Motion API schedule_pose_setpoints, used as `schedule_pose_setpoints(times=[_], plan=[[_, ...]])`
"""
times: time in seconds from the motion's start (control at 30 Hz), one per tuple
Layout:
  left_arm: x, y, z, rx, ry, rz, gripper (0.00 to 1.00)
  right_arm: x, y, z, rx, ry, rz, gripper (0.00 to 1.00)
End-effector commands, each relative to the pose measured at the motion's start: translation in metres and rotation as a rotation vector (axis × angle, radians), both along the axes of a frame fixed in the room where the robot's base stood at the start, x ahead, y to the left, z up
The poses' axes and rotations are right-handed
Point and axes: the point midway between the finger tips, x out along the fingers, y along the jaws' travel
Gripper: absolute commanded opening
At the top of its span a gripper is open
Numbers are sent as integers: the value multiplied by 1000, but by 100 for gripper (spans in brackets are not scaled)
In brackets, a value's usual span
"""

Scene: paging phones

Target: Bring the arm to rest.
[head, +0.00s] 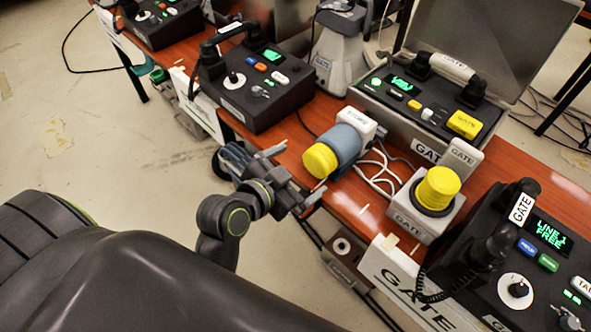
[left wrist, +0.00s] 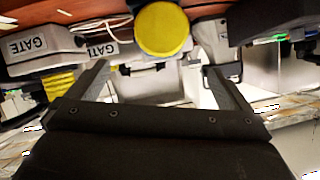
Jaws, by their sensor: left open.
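My left gripper (head: 297,180) is open and empty in the head view, at the front edge of the reddish-brown table (head: 289,131). It is close to a yellow-capped grey-blue device (head: 347,147) that lies at the table edge. In the left wrist view my two left fingers (left wrist: 155,80) stand wide apart with nothing between their tips. The yellow cap (left wrist: 163,30) shows just beyond them. Whether the fingers touch anything cannot be told. My right gripper is not in view.
A grey box with a yellow button (head: 438,187) stands to the right, near a dark phone console (head: 535,255) reading LINE 1 FREE. Another dark console (head: 255,88) stands left. An open case (head: 425,105) sits behind. Bare floor (head: 110,120) lies left of the table.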

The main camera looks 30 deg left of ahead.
Motion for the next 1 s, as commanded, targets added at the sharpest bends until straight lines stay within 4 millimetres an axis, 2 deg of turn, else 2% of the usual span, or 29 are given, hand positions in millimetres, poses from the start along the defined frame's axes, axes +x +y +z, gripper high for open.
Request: schedule_pose_setpoints(times=[0.57, 0.67, 0.77, 1.0], plan=[[-3, 1, 1, 0, 1, 0, 100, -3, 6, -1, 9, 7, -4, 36], [-1, 1, -6, -4, 18, 4, 100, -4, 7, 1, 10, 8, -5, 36], [5, 2, -29, -17, 70, 19, 100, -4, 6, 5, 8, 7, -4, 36], [9, 9, -120, -61, 258, 88, 100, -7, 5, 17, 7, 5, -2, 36]])
